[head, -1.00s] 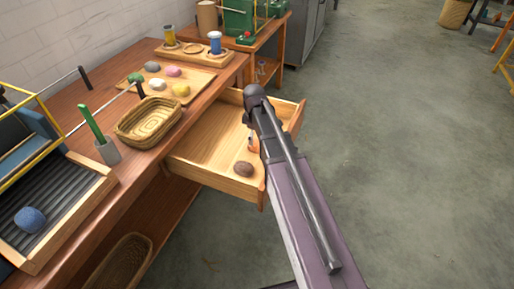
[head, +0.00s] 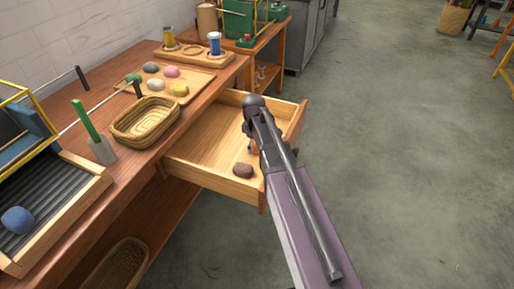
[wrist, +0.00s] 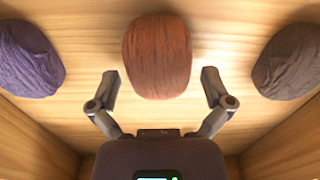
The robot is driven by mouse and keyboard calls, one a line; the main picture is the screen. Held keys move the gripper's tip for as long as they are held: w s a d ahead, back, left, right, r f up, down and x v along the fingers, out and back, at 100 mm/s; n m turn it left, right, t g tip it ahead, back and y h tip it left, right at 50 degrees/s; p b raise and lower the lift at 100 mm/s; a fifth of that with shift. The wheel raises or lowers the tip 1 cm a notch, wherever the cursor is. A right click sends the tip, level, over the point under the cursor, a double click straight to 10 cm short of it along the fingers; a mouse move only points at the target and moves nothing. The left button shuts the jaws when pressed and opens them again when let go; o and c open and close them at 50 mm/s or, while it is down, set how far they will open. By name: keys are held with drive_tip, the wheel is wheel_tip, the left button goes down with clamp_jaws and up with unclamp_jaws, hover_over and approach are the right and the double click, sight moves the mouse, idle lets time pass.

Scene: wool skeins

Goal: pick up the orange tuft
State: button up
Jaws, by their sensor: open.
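The orange tuft (wrist: 157,55) is a rounded, rust-orange wool bundle lying on the wooden drawer floor in the wrist view. In the head view only a small orange part (head: 254,148) shows beside my arm, which hides the rest. My gripper (wrist: 160,76) is open, with one finger on each side of the tuft's near half. Gaps show between both fingers and the wool, and nothing is held. In the head view my arm reaches over the drawer and hides the fingers.
The open drawer (head: 205,158) has raised walls. A purple tuft (wrist: 30,58) lies left of the orange one, a grey-brown tuft (wrist: 288,62) right. A wicker basket (head: 146,120) and a board (head: 192,80) with several tufts stand on the bench. Open floor lies right.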

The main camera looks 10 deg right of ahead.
drive_tip(key=c, duration=0.6)
drive_tip(key=shift+r, duration=0.1)
wheel_tip(320, 180, up, 10)
drive_tip(key=p, duration=1)
idle(0.9)
